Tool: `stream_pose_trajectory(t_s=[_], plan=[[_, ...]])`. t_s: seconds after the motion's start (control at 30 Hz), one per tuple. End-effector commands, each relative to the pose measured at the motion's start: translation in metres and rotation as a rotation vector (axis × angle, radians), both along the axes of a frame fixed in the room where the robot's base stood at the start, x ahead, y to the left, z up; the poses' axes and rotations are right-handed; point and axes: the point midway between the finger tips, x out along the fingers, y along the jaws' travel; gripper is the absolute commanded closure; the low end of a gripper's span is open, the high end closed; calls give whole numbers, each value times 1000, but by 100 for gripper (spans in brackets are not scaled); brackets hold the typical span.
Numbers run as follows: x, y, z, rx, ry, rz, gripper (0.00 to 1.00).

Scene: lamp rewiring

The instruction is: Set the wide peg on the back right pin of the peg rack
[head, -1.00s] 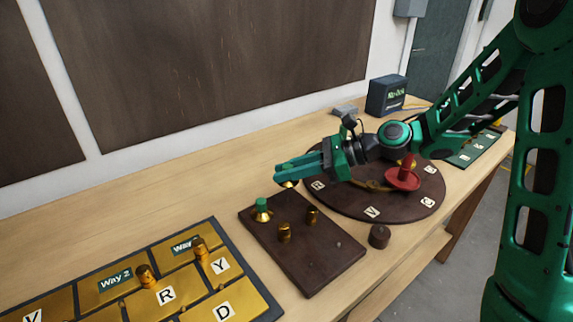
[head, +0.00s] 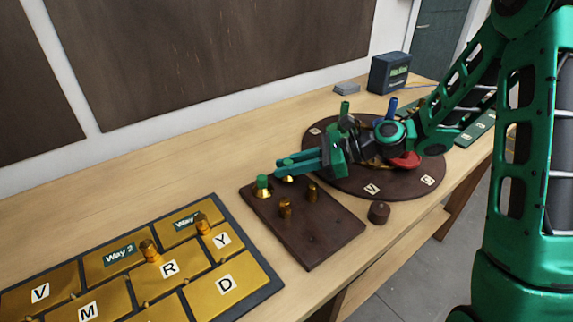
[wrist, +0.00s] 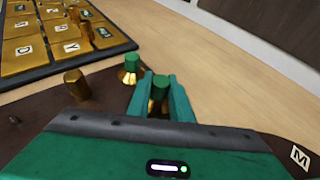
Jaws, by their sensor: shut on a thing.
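The peg rack (head: 325,238) is a dark brown board on the bench. My gripper (head: 281,168) is low over its far edge, fingers pointing left. In the wrist view my gripper (wrist: 160,82) is shut on a green-topped peg (wrist: 159,89) with a brass lower part. In the head view only a bit of brass shows under the fingers, so I cannot tell whether it sits fully on a pin. Another green-topped peg with a flared brass base (head: 263,184) stands just left of the fingertips. Two plain brass pegs (head: 285,208) (head: 312,191) stand nearer. The pictures do not settle which peg is the wide one.
A brass lettered panel (head: 165,270) lies at the left front. A round dark board (head: 345,180) with letter tiles and a red part (head: 405,161) lies under my arm at the right. The bench behind the rack is clear.

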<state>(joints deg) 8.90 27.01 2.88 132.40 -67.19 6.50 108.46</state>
Motion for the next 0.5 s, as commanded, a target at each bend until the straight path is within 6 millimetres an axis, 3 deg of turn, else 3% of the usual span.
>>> stream_pose_trajectory(t_s=[0.5], plan=[[0,-1,-5,0,0,-1,100]])
